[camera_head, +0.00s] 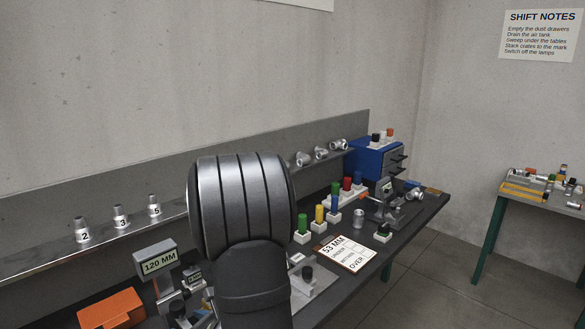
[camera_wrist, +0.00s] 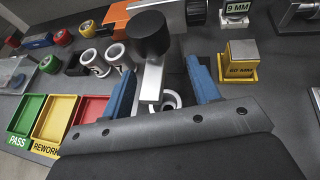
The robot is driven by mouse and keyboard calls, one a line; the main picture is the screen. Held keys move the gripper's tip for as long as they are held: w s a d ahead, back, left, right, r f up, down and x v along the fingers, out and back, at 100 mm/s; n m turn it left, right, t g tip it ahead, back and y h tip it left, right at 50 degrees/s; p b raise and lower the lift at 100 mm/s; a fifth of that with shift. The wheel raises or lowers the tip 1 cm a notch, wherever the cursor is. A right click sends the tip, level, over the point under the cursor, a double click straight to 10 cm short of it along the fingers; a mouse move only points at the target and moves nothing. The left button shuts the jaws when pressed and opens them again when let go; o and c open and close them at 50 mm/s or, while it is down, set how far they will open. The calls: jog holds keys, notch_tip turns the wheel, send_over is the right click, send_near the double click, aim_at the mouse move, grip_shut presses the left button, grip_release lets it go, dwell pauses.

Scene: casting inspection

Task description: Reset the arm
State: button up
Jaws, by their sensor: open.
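My gripper (camera_wrist: 160,68) shows in the wrist view with its two blue fingers spread apart. Between and beyond the fingers are a metal bar (camera_wrist: 152,82) with a black knob (camera_wrist: 149,34) and a pale ring-shaped part (camera_wrist: 172,99). I see no finger closed on any of them; how near they are is hard to tell. In the head view my large grey arm link fills the lower middle and my gripper is hidden.
Green, yellow and red trays (camera_wrist: 61,115) lie left of my gripper in the wrist view. A yellow block stand (camera_wrist: 239,70) is to the right.

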jog(key=v, duration=1.1)
jog(key=shift+r, duration=0.15)
jog(key=shift+s+d, duration=0.1)
jog(key=shift+o, duration=0.3)
